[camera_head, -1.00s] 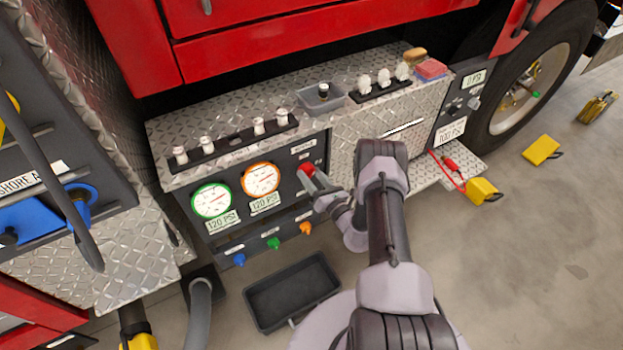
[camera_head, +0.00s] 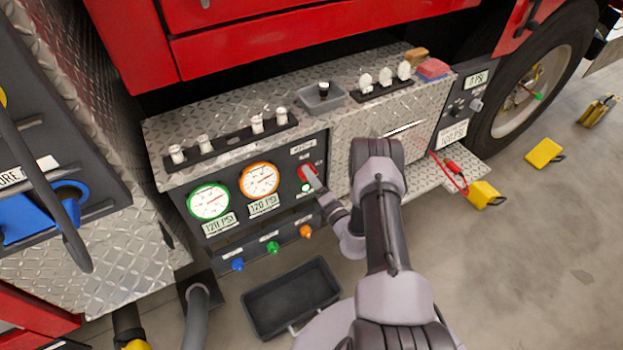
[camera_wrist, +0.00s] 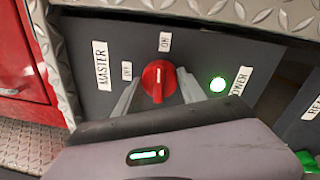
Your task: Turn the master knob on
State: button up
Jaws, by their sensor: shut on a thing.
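The red master knob (camera_wrist: 157,82) is on the dark panel in the wrist view, beside a MASTER label (camera_wrist: 101,65). Its pale pointer line stands nearly upright, toward the upper label (camera_wrist: 165,42), which seems to read ON. Another small label (camera_wrist: 127,71) is at its upper left. My gripper (camera_wrist: 160,88) has one finger on each side of the knob and is shut on it. A round power light (camera_wrist: 217,84) glows green to the right. In the head view, my gripper (camera_head: 315,182) reaches the red knob (camera_head: 304,172), which is partly hidden.
Two round gauges, green-rimmed (camera_head: 209,202) and orange-rimmed (camera_head: 259,180), sit left of the knob. Blue, green and orange small knobs (camera_head: 272,247) line the lower ledge. A black tray (camera_head: 262,312) lies on the floor below. White-capped levers stand on the ledge above.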

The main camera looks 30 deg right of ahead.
jog(key=shift+m, duration=0.6)
jog(key=o, duration=1.4)
jog(key=s+p, duration=0.2)
jog(key=s, duration=0.3)
jog(key=s+f+p, duration=0.1)
jog(key=s, duration=0.5)
jog(key=s+p, duration=0.2)
jog(key=s, duration=0.4)
jog(key=shift+s+d+f+p, duration=0.2)
jog(key=shift+d+p, duration=0.05)
jog(key=shift+p, duration=0.05)
